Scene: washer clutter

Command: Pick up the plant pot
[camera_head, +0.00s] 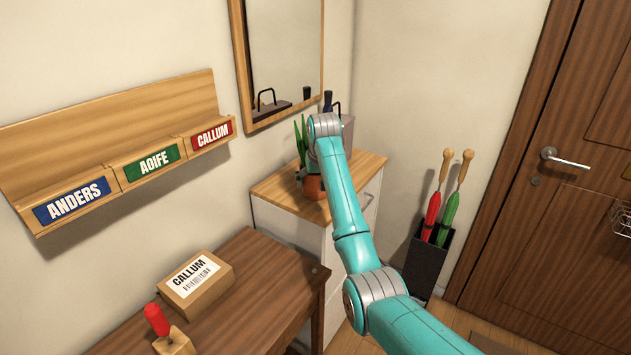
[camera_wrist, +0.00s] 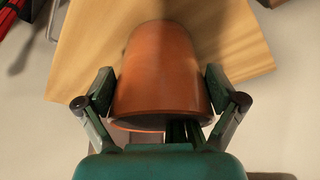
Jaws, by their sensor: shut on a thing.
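The plant pot is terracotta orange, and in the wrist view the pot (camera_wrist: 160,65) fills the space between the fingers of my gripper (camera_wrist: 160,90). One finger pad presses on each side of it. In the head view the pot (camera_head: 313,187) shows beside my arm, over the top of the white cabinet, with long green leaves (camera_head: 301,140) rising above it. My arm hides part of the pot and the gripper there. I cannot tell whether its base touches the cabinet top.
The cabinet's wooden top (camera_head: 279,191) also holds a grey box-like thing (camera_head: 347,133) at the back. A mirror (camera_head: 285,55) hangs behind. An umbrella stand (camera_head: 427,262) is right of the cabinet. A parcel (camera_head: 196,287) and a red-handled stamp (camera_head: 160,325) sit on the dark table.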

